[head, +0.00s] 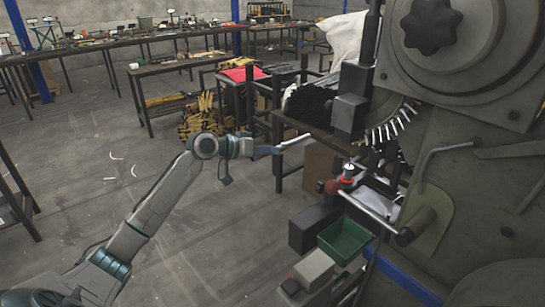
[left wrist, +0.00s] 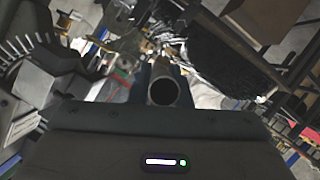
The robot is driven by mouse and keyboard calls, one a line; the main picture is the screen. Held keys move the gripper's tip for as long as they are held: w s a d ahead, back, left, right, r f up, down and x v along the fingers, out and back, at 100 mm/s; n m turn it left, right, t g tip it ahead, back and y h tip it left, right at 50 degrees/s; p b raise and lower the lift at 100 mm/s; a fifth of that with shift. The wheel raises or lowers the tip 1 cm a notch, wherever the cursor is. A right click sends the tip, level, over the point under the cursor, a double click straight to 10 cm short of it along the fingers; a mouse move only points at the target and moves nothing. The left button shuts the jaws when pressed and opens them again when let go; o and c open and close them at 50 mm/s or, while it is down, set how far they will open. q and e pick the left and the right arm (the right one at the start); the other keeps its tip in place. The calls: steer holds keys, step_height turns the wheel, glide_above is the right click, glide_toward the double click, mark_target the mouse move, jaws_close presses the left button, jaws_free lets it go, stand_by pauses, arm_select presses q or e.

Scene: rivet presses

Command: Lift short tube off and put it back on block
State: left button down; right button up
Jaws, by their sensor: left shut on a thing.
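The short tube (head: 295,142) is light grey and sits in the tips of my left gripper (head: 272,150), pointing right toward the press. In the left wrist view the tube (left wrist: 163,92) shows its dark round open end between the fingers of my left gripper (left wrist: 163,82), which is shut on it. The tube is held in the air, apart from the machine. A dark block (head: 347,115) is on the press, right of the tube. I cannot tell whether it is the task's block. My right gripper is out of view.
The large rivet press (head: 450,150) fills the right side. A red fixture with a white top (head: 347,172) and a green bin (head: 344,240) stand below the tube's level. A workbench (head: 180,68) stands behind. The floor at the left is mostly clear.

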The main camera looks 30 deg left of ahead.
arm_select(q)
steer(key=a, duration=0.1)
steer(key=w+a+b, duration=0.1)
steer(key=a, duration=0.1)
steer(key=shift+w+a, duration=0.15)
steer(key=shift+a, duration=0.1)
stand_by(0.5)
